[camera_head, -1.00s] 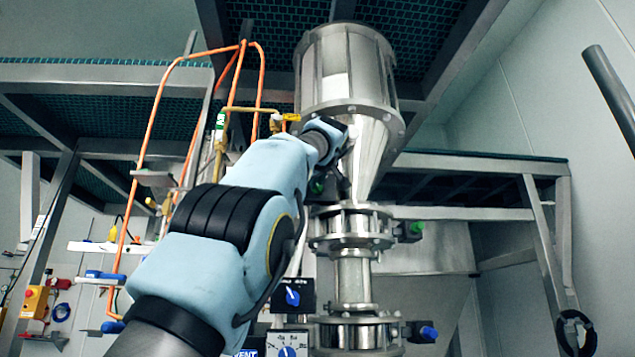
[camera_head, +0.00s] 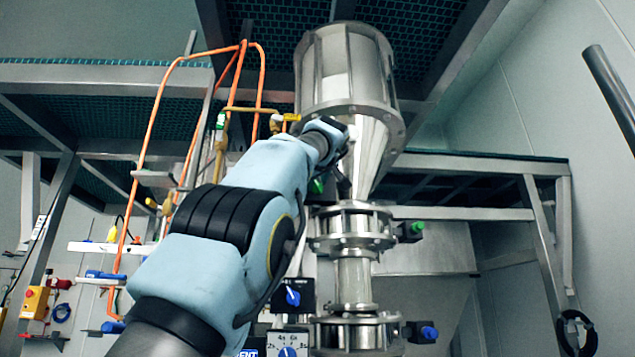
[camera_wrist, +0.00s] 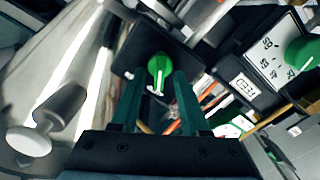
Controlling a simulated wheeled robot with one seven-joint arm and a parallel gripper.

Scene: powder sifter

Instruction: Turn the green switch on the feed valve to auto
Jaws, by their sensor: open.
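The green switch (camera_wrist: 160,68) is a knob with a white pointer line on a dark box in the wrist view. It lies ahead of my gripper (camera_wrist: 158,90), between the two dark green fingers. The fingers are open with a gap on either side of the knob; I cannot tell how far the tips reach along it. In the head view the green switch (camera_head: 317,185) shows only partly, beside the metal hopper and partly behind my arm. My gripper's fingers are hidden there. The marks around the switch are not readable.
A second green knob (camera_wrist: 301,53) sits on a white numbered dial at right, near a small label plate (camera_wrist: 245,84). In the head view the hopper (camera_head: 345,75) stands close by my wrist. Blue switches (camera_head: 293,297) sit lower, and orange rails (camera_head: 150,130) are left.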

